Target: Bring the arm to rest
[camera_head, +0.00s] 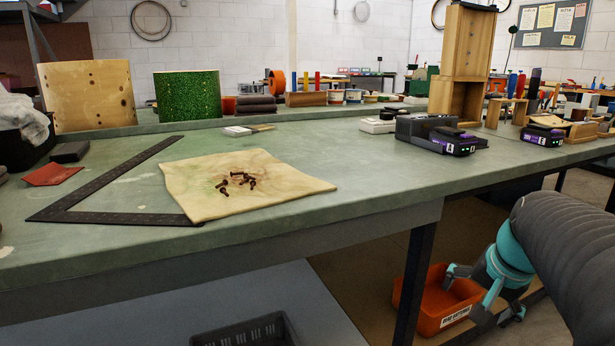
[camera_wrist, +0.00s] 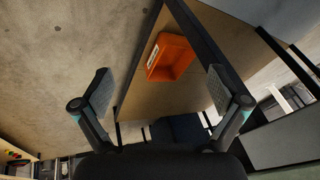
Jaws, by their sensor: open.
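My gripper (camera_head: 480,297) is at the lower right of the head view, low beside the bench and in front of an orange bin (camera_head: 430,318) with a white label. Its fingers are spread and nothing is between them. In the wrist view my gripper (camera_wrist: 161,92) shows both fingers wide apart. The orange bin (camera_wrist: 172,56) shows beyond them on a brown lower shelf (camera_wrist: 190,92), and looks empty there. In the head view my arm and fingers cover part of the bin, so I cannot tell whether they touch it.
The green bench (camera_head: 400,185) carries a tan cloth (camera_head: 200,195) with several dark bolts, a black square (camera_head: 120,185), and a battery charger (camera_head: 440,134). A black crate (camera_head: 245,330) sits below. Bare floor (camera_wrist: 60,45) lies left in the wrist view.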

